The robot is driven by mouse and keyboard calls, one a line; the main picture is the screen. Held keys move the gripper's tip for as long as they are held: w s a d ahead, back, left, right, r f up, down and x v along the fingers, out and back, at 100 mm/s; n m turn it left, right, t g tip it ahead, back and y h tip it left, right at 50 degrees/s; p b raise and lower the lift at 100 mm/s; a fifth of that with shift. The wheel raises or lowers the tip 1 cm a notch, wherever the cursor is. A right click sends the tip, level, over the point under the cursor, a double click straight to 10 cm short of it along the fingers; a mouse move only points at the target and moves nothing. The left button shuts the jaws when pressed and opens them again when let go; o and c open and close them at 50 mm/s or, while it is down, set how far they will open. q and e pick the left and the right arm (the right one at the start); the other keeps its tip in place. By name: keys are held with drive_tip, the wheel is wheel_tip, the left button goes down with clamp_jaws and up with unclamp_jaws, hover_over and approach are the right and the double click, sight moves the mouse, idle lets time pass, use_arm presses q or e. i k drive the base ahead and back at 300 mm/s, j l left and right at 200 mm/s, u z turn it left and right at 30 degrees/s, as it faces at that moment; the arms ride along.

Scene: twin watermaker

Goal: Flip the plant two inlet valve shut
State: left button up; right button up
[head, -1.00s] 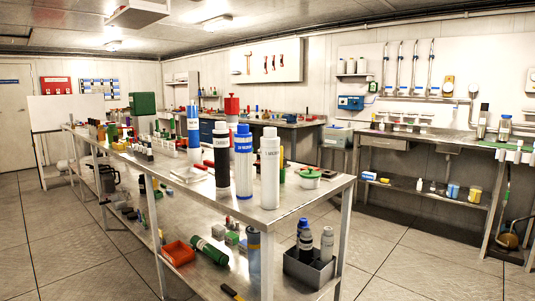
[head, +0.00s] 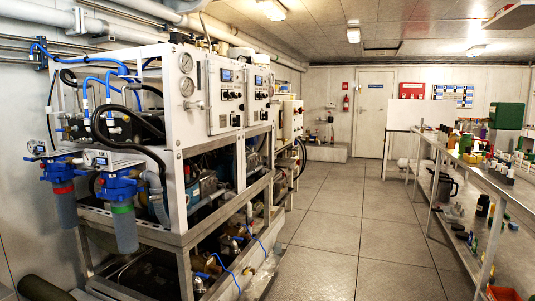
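A watermaker rack (head: 178,130) with a white frame stands on the left. It carries two control panels side by side, a nearer one (head: 225,95) and a farther one (head: 258,92), each with a small blue display. Low in the rack are blue-handled fittings, one near the front (head: 203,277) and one farther back (head: 236,239). I cannot tell which is the plant two inlet valve, nor how any handle is set. Neither of my grippers is in view.
Two blue-headed filter housings, one with a red ring (head: 64,190) and one with a green ring (head: 123,210), stick out at the rack's front left. A tiled aisle (head: 345,225) is clear. A metal workbench (head: 475,172) with bottles lines the right. A door (head: 373,115) is at the back.

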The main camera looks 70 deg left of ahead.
sight(58, 163)
drive_tip(key=u, duration=3.4)
